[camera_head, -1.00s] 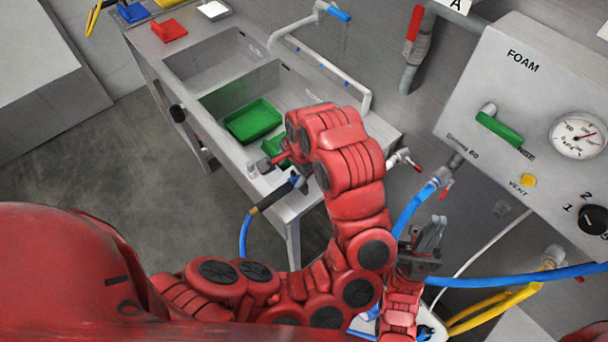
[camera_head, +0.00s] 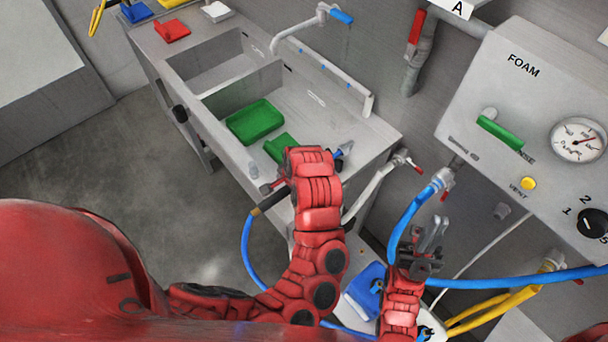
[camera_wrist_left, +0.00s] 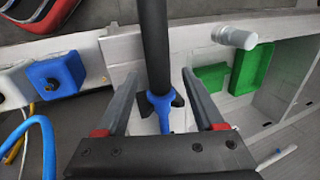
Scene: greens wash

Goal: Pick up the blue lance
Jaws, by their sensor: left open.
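The blue lance (camera_head: 272,200) lies across the near right corner of the sink bench in the head view. It has a black grip with a yellowish band, and a blue part shows past my arm. In the left wrist view the lance (camera_wrist_left: 155,45) is a black tube with a blue collar, lying between the two fingers. My left gripper (camera_wrist_left: 159,75) is open, its fingers apart on either side of the tube with gaps visible. In the head view my red arm mostly hides that gripper. My right gripper (camera_head: 431,235) is raised at the right, away from the lance; its finger gap is unclear.
The sink bench (camera_head: 228,165) holds green trays (camera_head: 255,121) in its basin. A blue hose (camera_head: 247,255) hangs from the lance's grip end. The FOAM panel (camera_head: 530,110) and blue and yellow hoses are at the right. Floor at the left is clear.

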